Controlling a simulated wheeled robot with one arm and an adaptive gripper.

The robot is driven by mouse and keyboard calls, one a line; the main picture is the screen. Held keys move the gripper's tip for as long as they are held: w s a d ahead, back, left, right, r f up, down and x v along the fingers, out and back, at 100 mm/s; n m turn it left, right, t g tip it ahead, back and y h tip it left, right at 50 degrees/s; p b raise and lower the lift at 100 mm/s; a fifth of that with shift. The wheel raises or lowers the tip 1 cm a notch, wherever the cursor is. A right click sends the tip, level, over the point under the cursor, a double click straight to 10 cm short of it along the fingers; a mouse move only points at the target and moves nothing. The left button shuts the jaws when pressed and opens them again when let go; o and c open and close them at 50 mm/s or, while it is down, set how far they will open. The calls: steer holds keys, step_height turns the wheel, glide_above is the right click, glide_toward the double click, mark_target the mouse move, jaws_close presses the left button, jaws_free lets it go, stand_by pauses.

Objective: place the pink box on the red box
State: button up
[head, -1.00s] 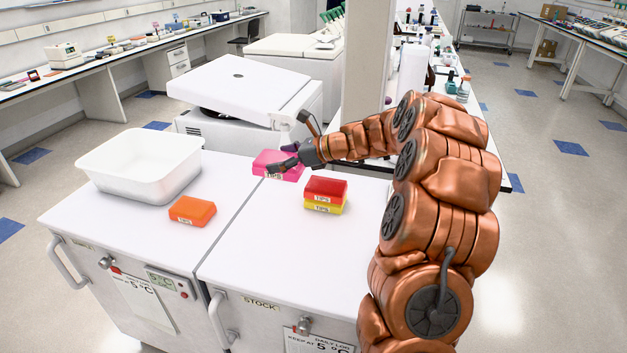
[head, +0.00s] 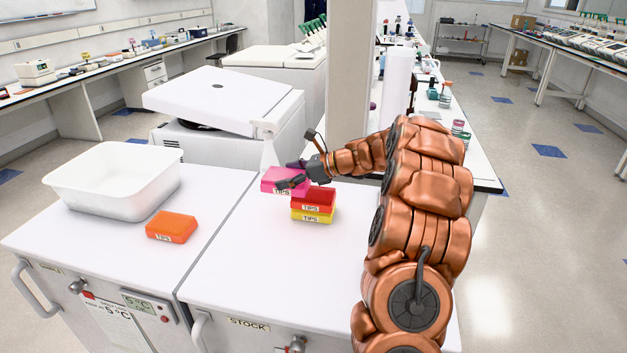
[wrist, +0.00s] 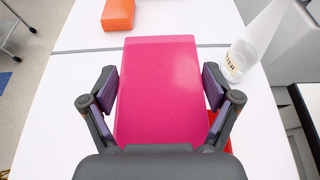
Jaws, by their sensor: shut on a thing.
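The pink box (head: 279,178) is held in my gripper (head: 291,172), which is shut on its sides. In the wrist view the pink box (wrist: 162,90) fills the middle between the two fingers of my gripper (wrist: 161,92). The red box (head: 313,197) sits on top of a yellow box (head: 312,213) on the white bench. In the head view the pink box is just behind and left of the red box and partly overlaps it. In the wrist view only a red sliver (wrist: 228,146) shows beside the pink box. I cannot tell whether the boxes touch.
An orange box (head: 171,227) and a white tub (head: 115,180) are on the left bench top. A white bottle (head: 269,155) stands just behind the pink box. A large white machine (head: 215,100) is behind the bench. The front of the bench top (head: 255,270) is clear.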

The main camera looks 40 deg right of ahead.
steer(key=p, duration=0.2)
glide_above(314, 192)
steer(key=shift+a+f, duration=0.15)
steer(key=shift+f, duration=0.2)
steer(key=shift+s+f, duration=0.1)
steer(key=shift+f, duration=1.7)
steer(key=o, duration=1)
steer(key=shift+f, duration=0.1)
steer(key=b+v, duration=0.2)
steer(key=v, duration=1)
